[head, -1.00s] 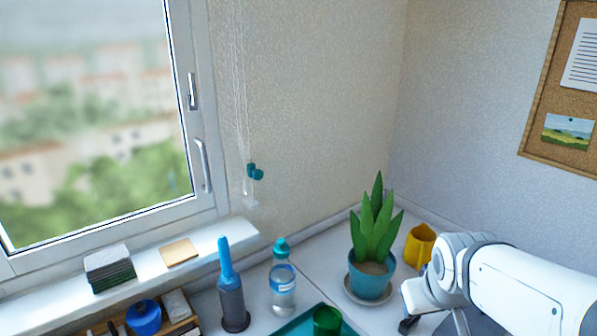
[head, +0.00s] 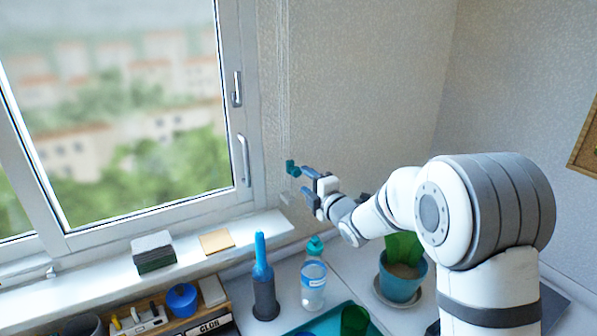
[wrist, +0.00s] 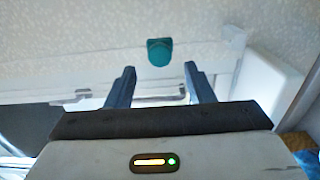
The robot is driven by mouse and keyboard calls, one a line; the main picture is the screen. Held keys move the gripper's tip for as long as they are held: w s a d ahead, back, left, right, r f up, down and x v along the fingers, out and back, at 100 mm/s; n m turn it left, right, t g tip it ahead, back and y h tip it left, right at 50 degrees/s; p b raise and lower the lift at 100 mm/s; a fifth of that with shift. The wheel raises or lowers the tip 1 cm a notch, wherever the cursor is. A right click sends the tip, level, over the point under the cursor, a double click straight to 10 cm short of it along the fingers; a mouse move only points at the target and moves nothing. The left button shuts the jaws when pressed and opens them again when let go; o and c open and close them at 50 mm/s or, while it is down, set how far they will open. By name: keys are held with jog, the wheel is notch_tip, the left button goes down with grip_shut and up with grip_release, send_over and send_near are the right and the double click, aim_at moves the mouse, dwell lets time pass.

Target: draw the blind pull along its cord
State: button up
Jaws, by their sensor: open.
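The teal blind pull (head: 292,168) is on the wall just right of the window frame. Its pale cord (head: 283,80) runs up the wall above it. My gripper (head: 307,181) is open, close to the right of the pull in the head view. In the wrist view the pull (wrist: 159,52) lies just beyond the fingertips, centred on the gap between the two fingers (wrist: 160,70). The fingers appear apart from it, and nothing is held. The cord is not clear in the wrist view.
The window handle (head: 237,90) is left of the cord. The sill (head: 110,262) juts out below, with a dark stack (head: 153,252) on it. A bottle (head: 314,280), a blue-topped tool (head: 264,280) and a potted plant (head: 401,285) stand below my arm.

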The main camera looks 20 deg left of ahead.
aim_at(298, 174)
jog(key=p+x, duration=0.1)
jog(key=x, duration=0.5)
jog(key=shift+w+a+p, duration=0.1)
jog(key=shift+w+p, duration=0.1)
jog(key=shift+p, duration=0.2)
grip_shut()
jog(key=shift+f, duration=0.1)
